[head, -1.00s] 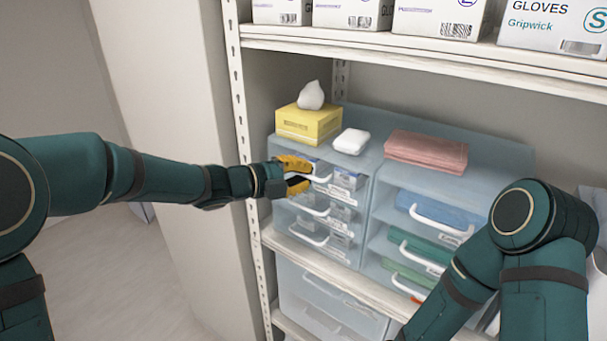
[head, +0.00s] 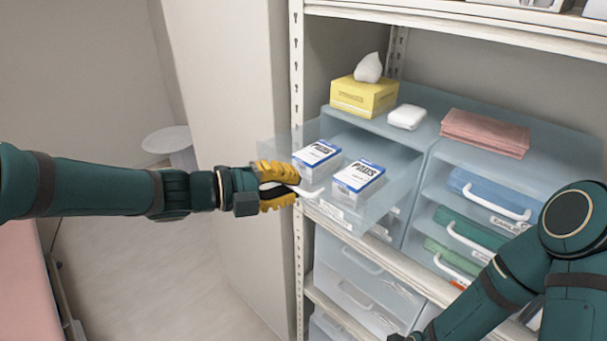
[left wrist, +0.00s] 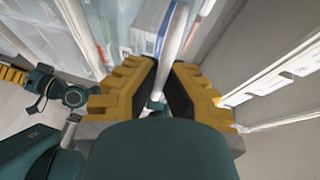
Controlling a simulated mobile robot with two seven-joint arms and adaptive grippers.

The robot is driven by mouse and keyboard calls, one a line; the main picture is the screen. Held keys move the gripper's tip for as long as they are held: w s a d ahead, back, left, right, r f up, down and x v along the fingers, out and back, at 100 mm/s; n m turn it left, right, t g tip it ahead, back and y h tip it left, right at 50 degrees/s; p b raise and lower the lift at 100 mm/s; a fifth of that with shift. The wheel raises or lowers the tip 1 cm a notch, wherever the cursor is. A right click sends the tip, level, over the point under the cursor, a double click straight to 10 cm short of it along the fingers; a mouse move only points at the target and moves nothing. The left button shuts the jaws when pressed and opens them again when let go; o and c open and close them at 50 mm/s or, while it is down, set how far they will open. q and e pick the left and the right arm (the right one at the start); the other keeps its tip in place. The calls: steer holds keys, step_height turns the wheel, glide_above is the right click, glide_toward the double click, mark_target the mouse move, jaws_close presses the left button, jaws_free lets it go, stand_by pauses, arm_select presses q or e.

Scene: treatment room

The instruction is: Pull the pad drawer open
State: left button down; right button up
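The pad drawer (head: 350,211) is the clear top-left drawer of the blue-tinted drawer unit (head: 415,149). It stands well out from the unit, with two blue-and-white boxes marked PADS (head: 317,153) in it. My left gripper (head: 289,186), with yellow fingers, is shut on its white handle (head: 312,192). In the left wrist view the handle (left wrist: 176,32) runs between the two dark finger pads. My right arm reaches down at the lower right of the head view, its gripper out of frame. A yellow ridged part, seemingly my right gripper (left wrist: 13,75), shows at the left wrist view's edge.
A yellow tissue box (head: 363,97), a white item (head: 407,117) and folded pink cloths (head: 485,132) lie on the unit. Closed drawers with blue and green contents are at right. The shelf post (head: 297,90) stands close behind my left gripper.

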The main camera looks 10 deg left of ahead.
arm_select(q)
steer(key=shift+s+a+f, duration=0.1)
steer(key=shift+s+a, duration=0.1)
steer(key=shift+s, duration=0.15)
steer(key=c, duration=1.1)
jaws_free()
steer(key=v, duration=1.2)
steer(key=shift+d, duration=0.1)
